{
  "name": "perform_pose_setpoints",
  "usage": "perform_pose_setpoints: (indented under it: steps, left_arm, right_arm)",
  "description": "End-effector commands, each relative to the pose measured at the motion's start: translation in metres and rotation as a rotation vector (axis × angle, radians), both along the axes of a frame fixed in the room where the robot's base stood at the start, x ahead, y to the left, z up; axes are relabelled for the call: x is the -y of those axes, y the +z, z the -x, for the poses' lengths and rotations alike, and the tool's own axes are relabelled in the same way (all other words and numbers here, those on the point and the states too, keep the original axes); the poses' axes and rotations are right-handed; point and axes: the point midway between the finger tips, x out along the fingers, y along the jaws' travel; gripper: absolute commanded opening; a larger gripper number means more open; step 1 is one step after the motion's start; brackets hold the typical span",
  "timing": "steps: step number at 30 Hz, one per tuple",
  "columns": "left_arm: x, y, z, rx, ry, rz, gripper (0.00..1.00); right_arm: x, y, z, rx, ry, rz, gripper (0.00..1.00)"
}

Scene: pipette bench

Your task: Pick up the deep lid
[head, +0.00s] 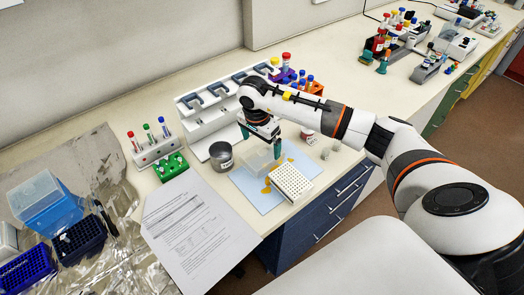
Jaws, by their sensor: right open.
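A clear, box-shaped piece that looks like the deep lid (257,162) rests on the light blue mat (250,188) near the bench's front edge. My right gripper (261,137) points down just above and behind it, with its teal fingers apart. I see nothing between the fingers. I cannot tell whether a fingertip touches the lid. My left gripper is not in view.
A white tip rack (292,180) stands close to the right of the lid, and a grey tin (221,156) to its left. A white pipette stand (205,125) is behind. Printed paper (195,235) lies front left. A blue box with a clear cover (45,205) stands far left.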

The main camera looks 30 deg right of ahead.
Motion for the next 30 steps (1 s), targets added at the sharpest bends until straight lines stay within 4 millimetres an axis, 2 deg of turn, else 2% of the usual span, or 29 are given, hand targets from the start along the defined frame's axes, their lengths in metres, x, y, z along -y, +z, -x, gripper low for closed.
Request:
perform_pose_setpoints:
  steps: [1, 6, 14, 22, 30]
  left_arm:
    - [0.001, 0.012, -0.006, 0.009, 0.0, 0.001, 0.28]
    - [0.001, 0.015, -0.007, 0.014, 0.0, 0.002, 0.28]
    - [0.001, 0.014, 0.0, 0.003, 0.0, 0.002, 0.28]
    - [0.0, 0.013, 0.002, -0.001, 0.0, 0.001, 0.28]
    - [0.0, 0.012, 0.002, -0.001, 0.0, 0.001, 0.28]
  right_arm:
    - [0.0, -0.004, 0.003, -0.005, -0.001, -0.001, 1.0]
    - [0.003, -0.025, 0.001, -0.002, -0.001, -0.001, 1.0]
    - [0.003, -0.028, 0.0, 0.001, 0.0, 0.0, 1.0]
    - [0.003, -0.028, 0.0, 0.001, 0.0, 0.0, 0.57]
    - [0.003, -0.025, -0.001, 0.002, -0.001, -0.001, 0.57]
